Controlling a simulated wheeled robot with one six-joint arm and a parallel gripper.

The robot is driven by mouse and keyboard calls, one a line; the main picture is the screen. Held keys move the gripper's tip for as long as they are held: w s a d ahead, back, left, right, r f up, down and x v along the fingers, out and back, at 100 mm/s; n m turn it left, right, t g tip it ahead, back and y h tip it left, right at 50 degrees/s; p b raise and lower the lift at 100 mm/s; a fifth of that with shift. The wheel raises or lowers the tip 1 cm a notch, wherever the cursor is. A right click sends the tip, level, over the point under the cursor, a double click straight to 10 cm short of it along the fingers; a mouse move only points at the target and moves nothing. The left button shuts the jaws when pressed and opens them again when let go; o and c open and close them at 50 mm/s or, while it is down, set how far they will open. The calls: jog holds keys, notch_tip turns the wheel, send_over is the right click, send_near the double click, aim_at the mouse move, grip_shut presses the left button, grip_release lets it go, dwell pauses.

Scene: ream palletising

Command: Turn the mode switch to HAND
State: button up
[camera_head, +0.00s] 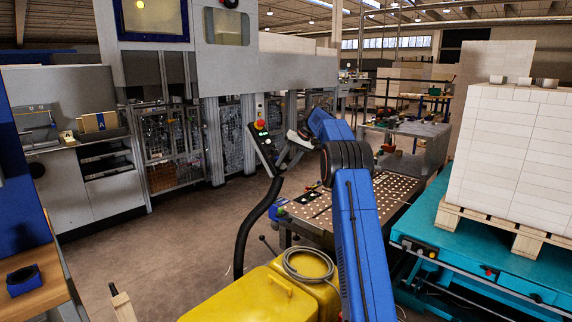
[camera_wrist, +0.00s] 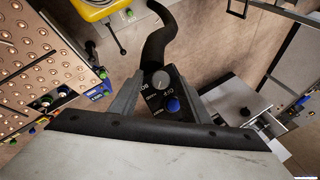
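A dark control box (camera_head: 263,147) hangs on a thick black hose in the head view, with a red button on top and green buttons on its face. The wrist view shows a dark switch panel (camera_wrist: 168,94) with a grey round knob (camera_wrist: 160,79) and a blue knob (camera_wrist: 173,105). Small white lettering lies around the knobs; OFF seems readable, the rest is too small. My gripper (camera_wrist: 178,85) has its fingers apart on either side of this panel; I cannot tell whether they touch it. In the head view my gripper (camera_head: 299,138) is beside the control box. The grey knob's setting is unclear.
A perforated table (camera_head: 385,196) stands behind my arm. A yellow cover (camera_head: 262,295) is below. A teal lift (camera_head: 480,260) with a pallet of white reams (camera_head: 515,150) is at right. Grey machines (camera_head: 75,135) stand at left. Brown floor (camera_head: 165,245) is open between.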

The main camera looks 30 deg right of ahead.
jog(key=v, duration=1.7)
jog(key=shift+d, duration=0.15)
jog(key=shift+r, duration=0.15)
